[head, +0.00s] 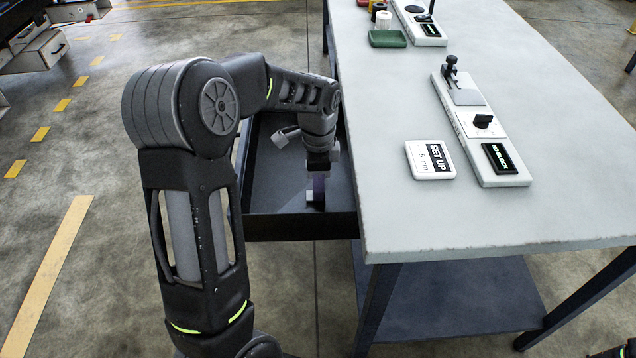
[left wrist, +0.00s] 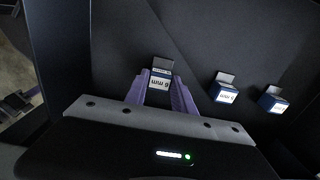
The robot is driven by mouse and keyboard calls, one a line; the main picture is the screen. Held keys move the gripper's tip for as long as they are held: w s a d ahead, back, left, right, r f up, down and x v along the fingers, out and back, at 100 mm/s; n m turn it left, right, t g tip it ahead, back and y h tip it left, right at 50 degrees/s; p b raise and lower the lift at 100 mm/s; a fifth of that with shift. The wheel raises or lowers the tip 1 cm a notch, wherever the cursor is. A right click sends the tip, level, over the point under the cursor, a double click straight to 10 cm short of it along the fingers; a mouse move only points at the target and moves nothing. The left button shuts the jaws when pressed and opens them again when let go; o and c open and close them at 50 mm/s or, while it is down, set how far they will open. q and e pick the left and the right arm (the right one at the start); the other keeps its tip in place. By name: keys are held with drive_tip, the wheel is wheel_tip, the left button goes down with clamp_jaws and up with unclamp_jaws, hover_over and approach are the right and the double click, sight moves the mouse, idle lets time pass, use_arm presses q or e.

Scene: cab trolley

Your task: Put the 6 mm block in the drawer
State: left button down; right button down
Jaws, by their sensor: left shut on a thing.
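The dark drawer (head: 275,226) is pulled out at the left side of the grey table. My left gripper (head: 316,198) reaches down into it from above. In the left wrist view its purple fingers (left wrist: 161,92) are shut on a small block (left wrist: 160,79) with a grey top part and a white label. The label is upside down and shows "mm"; its digit is too small to be sure of. The block is inside the drawer's outline; whether it touches the drawer floor I cannot tell.
Two similar blue-and-white blocks, one nearer (left wrist: 225,90) and one farther right (left wrist: 271,99), lie in the drawer. On the table are a "SET UP" card (head: 430,160), a long fixture with a "NO BLOCK" display (head: 505,158), and a green tray (head: 388,39).

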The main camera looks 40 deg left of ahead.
use_arm(q)
drive_tip(key=shift+f, duration=0.15)
drive_tip(key=c, duration=1.1)
unclamp_jaws()
drive_tip(key=shift+o, duration=0.2)
wheel_tip(320, 180, up, 12)
drive_tip(key=p, duration=0.1)
drive_tip(key=shift+r, duration=0.2)
